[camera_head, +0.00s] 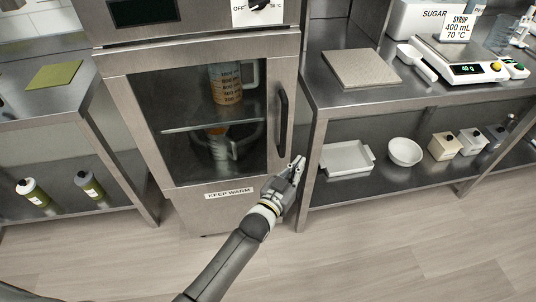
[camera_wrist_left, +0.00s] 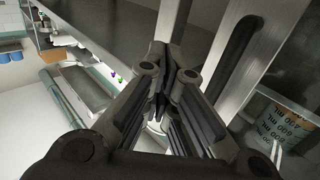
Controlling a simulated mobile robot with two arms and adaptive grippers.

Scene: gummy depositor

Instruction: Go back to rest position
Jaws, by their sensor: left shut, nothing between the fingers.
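My left gripper (camera_head: 296,166) is shut and empty in the head view, low in front of the right edge of the warming cabinet (camera_head: 201,193). Its fingers are together in the left wrist view (camera_wrist_left: 166,75). The cabinet door is closed, with a dark vertical handle (camera_head: 283,121) just above the gripper; the handle also shows in the left wrist view (camera_wrist_left: 234,55). The fingertips look apart from the handle. Behind the glass, a measuring jug (camera_head: 227,84) with orange-brown liquid stands on a shelf, with another vessel below. My right gripper is not in view.
A steel bench at right holds a scale (camera_head: 467,69), a flat board (camera_head: 360,68) and a sugar box (camera_head: 427,18). Its lower shelf holds a white tray (camera_head: 345,159) and a bowl (camera_head: 404,151). Bottles (camera_head: 34,191) stand on the left shelf. The floor in front is clear.

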